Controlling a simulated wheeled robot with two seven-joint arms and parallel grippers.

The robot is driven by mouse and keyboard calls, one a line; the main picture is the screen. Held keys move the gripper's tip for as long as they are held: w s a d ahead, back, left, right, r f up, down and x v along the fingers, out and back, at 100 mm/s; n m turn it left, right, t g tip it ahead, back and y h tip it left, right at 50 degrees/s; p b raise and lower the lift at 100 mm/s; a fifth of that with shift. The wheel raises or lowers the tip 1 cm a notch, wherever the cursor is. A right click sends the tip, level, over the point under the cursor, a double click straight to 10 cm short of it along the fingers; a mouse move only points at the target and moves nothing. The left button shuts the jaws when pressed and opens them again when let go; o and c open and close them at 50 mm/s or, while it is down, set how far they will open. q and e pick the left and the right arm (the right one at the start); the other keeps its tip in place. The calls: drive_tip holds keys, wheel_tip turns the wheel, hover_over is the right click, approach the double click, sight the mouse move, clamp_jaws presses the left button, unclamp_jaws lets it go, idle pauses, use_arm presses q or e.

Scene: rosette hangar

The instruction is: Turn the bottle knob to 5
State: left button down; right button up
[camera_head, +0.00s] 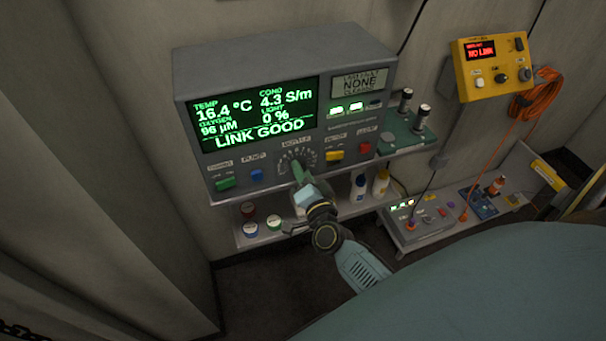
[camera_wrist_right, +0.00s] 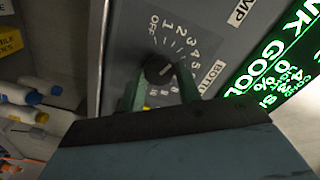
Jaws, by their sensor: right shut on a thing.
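The bottle knob (camera_wrist_right: 158,68) is a small dark round knob on the grey panel. Its printed scale (camera_wrist_right: 180,42) runs from OFF through 1, 2, 3, 4 and 5, with further marks partly hidden. My right gripper (camera_wrist_right: 160,82) has its two green fingers on either side of the knob and is shut on it. In the head view my right gripper (camera_head: 298,173) reaches the dial (camera_head: 297,156) at the panel's lower middle and covers most of the knob. I cannot clearly tell which number the knob points to. My left gripper is not in view.
The grey console (camera_head: 285,62) has a green screen (camera_head: 258,115) reading LINK GOOD. A green switch (camera_head: 226,183), blue switch (camera_head: 257,175), yellow switch (camera_head: 334,156) and red switch (camera_head: 365,148) flank the dial. Bottles (camera_head: 381,182) stand on the shelf below. A yellow box (camera_head: 492,65) hangs right.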

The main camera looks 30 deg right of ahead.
drive_tip(key=shift+f+m+b, duration=0.15)
drive_tip(key=shift+m+b, duration=0.95)
drive_tip(key=shift+m, duration=3.6)
drive_tip(key=o, duration=1)
drive_tip(key=b+v, duration=0.1)
drive_tip(key=v, duration=1.2)
drive_tip(key=shift+s+b, duration=0.3)
drive_tip(key=shift+b, duration=0.1)
